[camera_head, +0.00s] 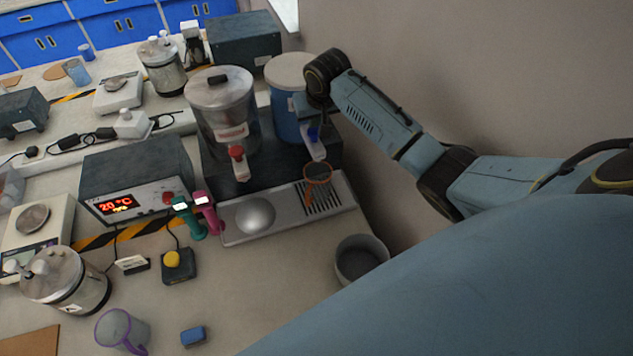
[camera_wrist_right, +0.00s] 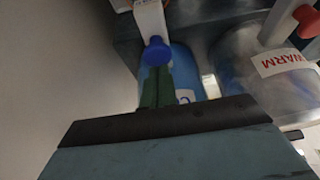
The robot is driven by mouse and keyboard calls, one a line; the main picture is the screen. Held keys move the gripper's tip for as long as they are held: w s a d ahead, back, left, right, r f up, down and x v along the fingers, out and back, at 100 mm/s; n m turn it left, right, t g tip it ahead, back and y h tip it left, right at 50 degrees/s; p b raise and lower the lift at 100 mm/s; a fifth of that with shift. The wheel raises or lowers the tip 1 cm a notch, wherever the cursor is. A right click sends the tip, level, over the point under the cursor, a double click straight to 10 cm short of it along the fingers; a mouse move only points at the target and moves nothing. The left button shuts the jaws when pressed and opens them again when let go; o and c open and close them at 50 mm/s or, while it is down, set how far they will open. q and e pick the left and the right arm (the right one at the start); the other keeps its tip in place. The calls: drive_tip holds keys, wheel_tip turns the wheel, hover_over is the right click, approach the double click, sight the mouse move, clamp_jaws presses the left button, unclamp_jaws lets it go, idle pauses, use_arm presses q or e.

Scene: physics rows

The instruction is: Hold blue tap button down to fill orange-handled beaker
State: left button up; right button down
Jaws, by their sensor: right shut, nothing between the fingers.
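The blue tap button (camera_head: 313,134) is on the white tap at the front of the blue-bodied dispenser (camera_head: 288,118). In the right wrist view the blue button (camera_wrist_right: 156,50) is just beyond the fingertips. My right gripper (camera_head: 324,126) is shut and empty, pointing down at the button; its fingers also show in the right wrist view (camera_wrist_right: 157,75). I cannot tell whether the fingertips touch the button. The orange-handled beaker (camera_head: 318,173) stands upright below this tap on the drip tray (camera_head: 346,190). Its fill level is not clear. My left gripper is not in view.
A second dispenser (camera_head: 222,112) with a red tap button (camera_head: 236,152) stands to the left. A grey pot (camera_head: 359,262) stands in front of the tray. A heater box (camera_head: 135,180) and pink and green tools (camera_head: 203,205) are to its left. The wall is close on the right.

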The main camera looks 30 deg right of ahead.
drive_tip(key=shift+f, duration=0.15)
drive_tip(key=shift+f, duration=1)
idle(6.8)
